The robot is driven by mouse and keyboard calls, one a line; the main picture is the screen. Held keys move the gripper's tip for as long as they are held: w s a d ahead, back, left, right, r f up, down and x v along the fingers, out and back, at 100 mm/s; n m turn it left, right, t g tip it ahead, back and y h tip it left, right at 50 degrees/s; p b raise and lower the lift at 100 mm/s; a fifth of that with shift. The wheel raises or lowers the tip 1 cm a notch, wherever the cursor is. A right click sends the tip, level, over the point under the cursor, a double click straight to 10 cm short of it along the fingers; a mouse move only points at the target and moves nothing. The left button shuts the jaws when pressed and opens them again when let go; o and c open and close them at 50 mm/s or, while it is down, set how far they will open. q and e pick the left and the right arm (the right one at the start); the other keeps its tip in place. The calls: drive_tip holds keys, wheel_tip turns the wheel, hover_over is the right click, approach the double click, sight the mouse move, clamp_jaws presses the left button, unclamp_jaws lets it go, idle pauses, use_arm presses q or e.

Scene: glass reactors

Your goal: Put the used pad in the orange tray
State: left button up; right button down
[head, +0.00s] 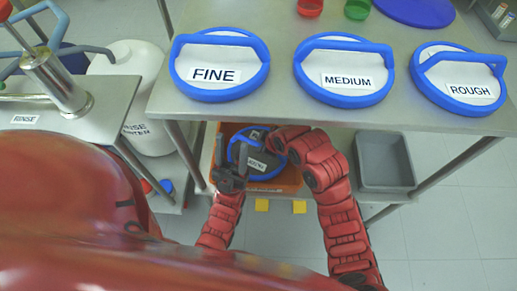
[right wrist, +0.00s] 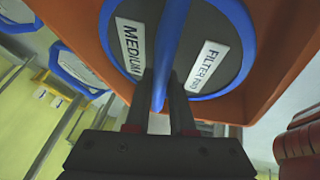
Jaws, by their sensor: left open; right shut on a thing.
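The used pad (head: 262,162) is a dark grey disc with a blue rim and blue handle. It is within the outline of the orange tray (head: 291,184) on the lower shelf. In the right wrist view the pad (right wrist: 126,78) carries "MEDIUM" and "FILTER PAD" labels, and the tray's orange walls (right wrist: 272,75) surround it. My right gripper (right wrist: 160,92) is shut on the pad's handle; in the head view its arm partly hides the pad. My left gripper (head: 231,160) is open at the pad's left side. I cannot tell whether the pad touches the tray floor.
On the upper table stand blue-rimmed pads labelled FINE (head: 215,74), MEDIUM (head: 345,79) and ROUGH (head: 468,87). A grey tray (head: 386,184) sits right of the orange one. A steel rinse station (head: 62,115) and a white container (head: 140,75) are on the left. The table edge overhangs the shelf.

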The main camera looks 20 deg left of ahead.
wheel_tip(320, 180, down, 3)
drive_tip(key=shift+r+b, duration=0.1)
drive_tip(key=shift+b, duration=0.25)
drive_tip(key=shift+r, duration=0.15)
drive_tip(key=c, duration=1.2)
unclamp_jaws()
drive_tip(key=shift+c, duration=0.2)
drive_tip(key=o, duration=0.5)
drive_tip(key=shift+r, duration=0.15)
drive_tip(key=p+v, duration=0.1)
drive_tip(key=v, duration=0.6)
drive_tip(key=shift+d+r+p, duration=0.1)
drive_tip(key=shift+p, duration=0.3)
